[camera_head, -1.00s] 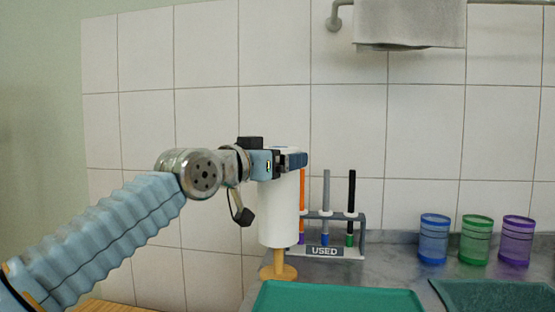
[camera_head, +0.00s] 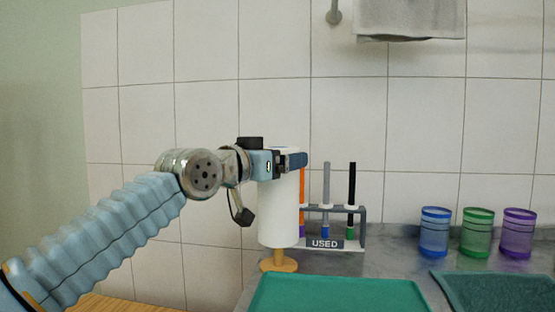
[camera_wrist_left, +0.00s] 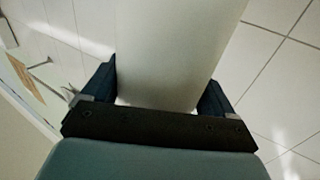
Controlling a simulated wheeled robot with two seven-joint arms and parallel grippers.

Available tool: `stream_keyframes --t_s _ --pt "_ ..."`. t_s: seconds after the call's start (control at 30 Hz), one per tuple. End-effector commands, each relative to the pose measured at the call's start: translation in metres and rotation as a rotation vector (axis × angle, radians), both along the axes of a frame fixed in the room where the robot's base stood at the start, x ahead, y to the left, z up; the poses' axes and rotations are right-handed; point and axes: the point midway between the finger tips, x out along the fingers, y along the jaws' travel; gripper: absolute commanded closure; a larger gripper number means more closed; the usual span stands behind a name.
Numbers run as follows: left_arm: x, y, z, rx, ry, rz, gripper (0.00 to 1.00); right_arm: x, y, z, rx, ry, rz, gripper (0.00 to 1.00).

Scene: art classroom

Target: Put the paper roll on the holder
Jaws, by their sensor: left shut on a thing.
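The white paper roll (camera_head: 278,212) is upright in my left gripper (camera_head: 292,161). It also fills the middle of the left wrist view (camera_wrist_left: 165,50), between the two dark fingers, which are shut on its upper part. The wooden holder (camera_head: 278,265) stands on the counter straight below the roll. Its round base and a short piece of its post show under the roll's lower end, with a small gap between roll and base. The rest of the post is hidden, seemingly inside or behind the roll. My right gripper is not in view.
A marker rack labelled USED (camera_head: 325,243) stands close to the right of the roll, with several markers. A green tray (camera_head: 340,292) lies in front. Blue (camera_head: 434,232), green (camera_head: 478,233) and purple (camera_head: 517,233) cups stand at the right. A tiled wall is behind.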

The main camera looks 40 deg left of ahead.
Motion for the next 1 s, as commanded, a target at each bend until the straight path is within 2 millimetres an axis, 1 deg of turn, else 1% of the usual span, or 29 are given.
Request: stream_keyframes --t_s 0.03,1.0 --pt "0.000 0.000 -0.004 0.000 -0.001 0.000 0.64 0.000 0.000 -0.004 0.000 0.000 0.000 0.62" --pt "0.000 0.000 -0.043 0.000 -0.001 0.000 0.64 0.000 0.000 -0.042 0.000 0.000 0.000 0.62"
